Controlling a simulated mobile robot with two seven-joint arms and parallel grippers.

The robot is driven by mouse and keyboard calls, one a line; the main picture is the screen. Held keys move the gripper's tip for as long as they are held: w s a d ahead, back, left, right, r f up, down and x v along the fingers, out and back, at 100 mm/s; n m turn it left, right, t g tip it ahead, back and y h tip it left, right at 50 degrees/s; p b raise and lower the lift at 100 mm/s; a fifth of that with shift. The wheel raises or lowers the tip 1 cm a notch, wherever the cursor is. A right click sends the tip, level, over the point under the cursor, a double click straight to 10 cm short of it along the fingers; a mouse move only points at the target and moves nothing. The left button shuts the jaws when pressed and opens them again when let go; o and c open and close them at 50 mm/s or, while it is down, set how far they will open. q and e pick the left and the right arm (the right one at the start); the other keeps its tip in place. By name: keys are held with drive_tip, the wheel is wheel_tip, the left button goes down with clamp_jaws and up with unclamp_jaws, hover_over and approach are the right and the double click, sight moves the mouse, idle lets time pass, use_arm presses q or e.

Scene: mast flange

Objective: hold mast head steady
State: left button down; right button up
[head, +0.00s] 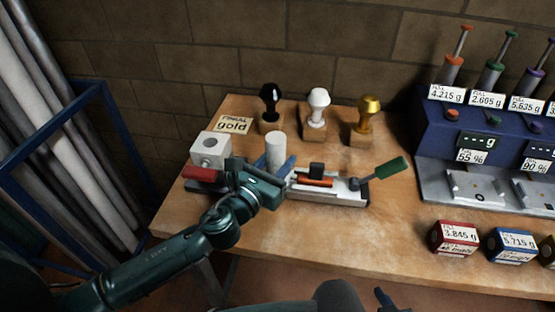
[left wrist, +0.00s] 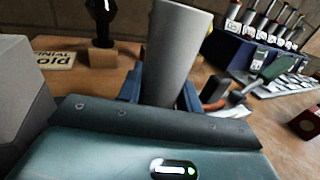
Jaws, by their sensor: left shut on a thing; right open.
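The mast head looks to be the plain pale grey cylinder (head: 275,150) standing upright at the left of the table. My left gripper (head: 279,169) reaches in from the left and is shut on it low down. In the left wrist view the cylinder (left wrist: 177,55) rises between the blue fingers, slightly tilted in the picture; its foot is hidden by the gripper. My right gripper (head: 384,298) barely shows at the bottom edge of the head view, open, low and away from the cylinder.
A white block (head: 211,147) and a red handle (head: 201,174) are left of the gripper. A metal fixture (head: 340,194) with a green handle (head: 388,168) lies to the right. Black, white and gold stamps stand behind. A blue dispenser rack (head: 430,140) and labelled boxes (head: 453,238) occupy the right.

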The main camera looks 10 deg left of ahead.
drive_tip(key=shift+d+f, duration=0.1)
drive_tip(key=shift+f, duration=0.25)
idle(0.4)
idle(0.3)
